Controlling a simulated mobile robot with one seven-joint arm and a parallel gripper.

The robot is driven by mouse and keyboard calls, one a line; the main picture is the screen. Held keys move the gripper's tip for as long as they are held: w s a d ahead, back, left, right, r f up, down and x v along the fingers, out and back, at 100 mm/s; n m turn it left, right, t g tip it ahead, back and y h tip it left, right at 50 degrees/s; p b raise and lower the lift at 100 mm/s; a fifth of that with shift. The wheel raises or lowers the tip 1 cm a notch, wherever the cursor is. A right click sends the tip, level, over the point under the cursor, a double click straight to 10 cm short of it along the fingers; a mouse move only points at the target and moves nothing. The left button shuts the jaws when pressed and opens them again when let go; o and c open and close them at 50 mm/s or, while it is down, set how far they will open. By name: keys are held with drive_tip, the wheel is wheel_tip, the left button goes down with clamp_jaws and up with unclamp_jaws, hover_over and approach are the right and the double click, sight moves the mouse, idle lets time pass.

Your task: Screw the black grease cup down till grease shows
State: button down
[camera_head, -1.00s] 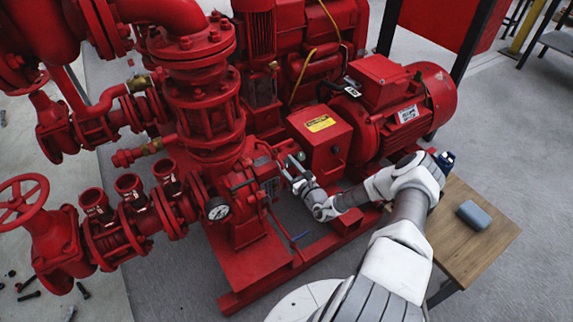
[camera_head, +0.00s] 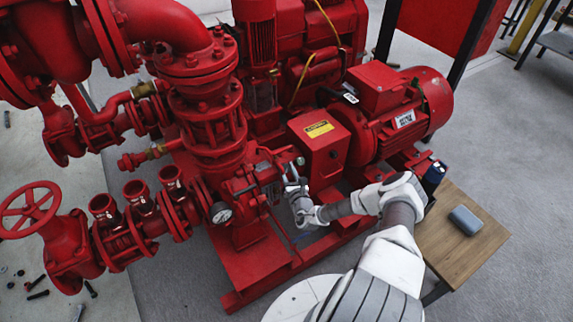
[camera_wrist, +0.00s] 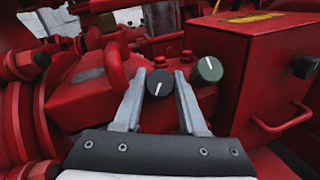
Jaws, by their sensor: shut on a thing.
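The black grease cup (camera_wrist: 158,84) has a round cap with a white pointer line. It sits on the red bearing housing (camera_wrist: 110,92) in the wrist view. My gripper (camera_wrist: 160,76) has one finger on each side of the cap and is shut on it. The white line points up and slightly right. A similar green cup (camera_wrist: 208,69) with a white line stands just right of the right finger. In the head view my gripper (camera_head: 292,182) is at the pump's bearing housing, and the black cup is hard to make out there. I see no grease.
A red guard box (camera_wrist: 262,75) with a handle stands close on the right. Red bolted flanges (camera_wrist: 22,65) stand close on the left. A wooden table (camera_head: 470,260) holds a grey-blue case (camera_head: 465,220).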

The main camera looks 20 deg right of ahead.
idle(0.3)
drive_tip(key=c, duration=0.8)
unclamp_jaws()
drive_tip(key=shift+o, duration=0.2)
drive_tip(key=shift+f, duration=0.1)
